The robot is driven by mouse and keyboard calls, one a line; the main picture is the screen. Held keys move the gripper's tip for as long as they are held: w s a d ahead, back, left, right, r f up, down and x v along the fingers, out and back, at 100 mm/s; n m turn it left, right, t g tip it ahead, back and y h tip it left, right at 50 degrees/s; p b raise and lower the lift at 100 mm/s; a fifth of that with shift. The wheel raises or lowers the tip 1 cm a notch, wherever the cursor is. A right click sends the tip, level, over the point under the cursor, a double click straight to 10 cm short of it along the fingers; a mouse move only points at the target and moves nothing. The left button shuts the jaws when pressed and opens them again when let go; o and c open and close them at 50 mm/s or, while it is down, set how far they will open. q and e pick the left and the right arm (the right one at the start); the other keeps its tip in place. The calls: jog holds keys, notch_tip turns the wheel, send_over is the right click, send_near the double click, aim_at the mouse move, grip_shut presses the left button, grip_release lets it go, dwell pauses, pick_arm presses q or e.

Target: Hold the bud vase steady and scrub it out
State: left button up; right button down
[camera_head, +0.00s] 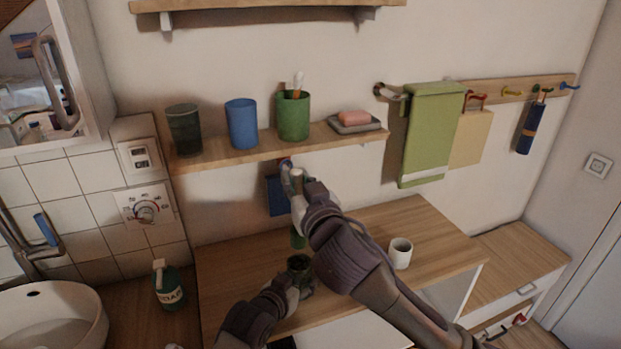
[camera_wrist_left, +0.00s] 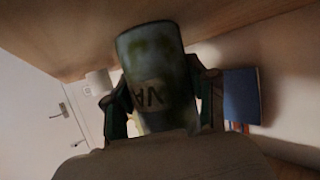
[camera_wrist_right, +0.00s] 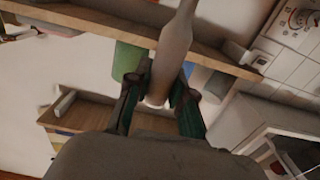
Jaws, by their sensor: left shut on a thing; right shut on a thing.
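The bud vase (camera_head: 299,262) is a dark green, see-through vessel standing over the wooden counter. It fills the middle of the left wrist view (camera_wrist_left: 155,60), with dark letters on its side. My left gripper (camera_head: 299,281) is shut around it, one finger on each side. My right gripper (camera_head: 297,190) is higher up and shut on a pale, long-handled brush (camera_wrist_right: 175,48). The brush's pale end (camera_head: 297,174) shows above the fingers. A green part (camera_head: 298,238) shows below my right gripper, above the vase mouth. I cannot tell whether it reaches inside.
A wall shelf (camera_head: 270,146) above holds a dark cup, blue cup (camera_head: 242,124), green cup (camera_head: 293,116) and soap dish (camera_head: 354,125). A white mug (camera_head: 400,253) stands right of my right arm. A soap bottle (camera_head: 168,287) and basin (camera_head: 45,318) are left. The right counter is clear.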

jog(key=shift+f, duration=5.5)
jog(key=shift+s+d, duration=0.1)
jog(key=shift+s, duration=0.05)
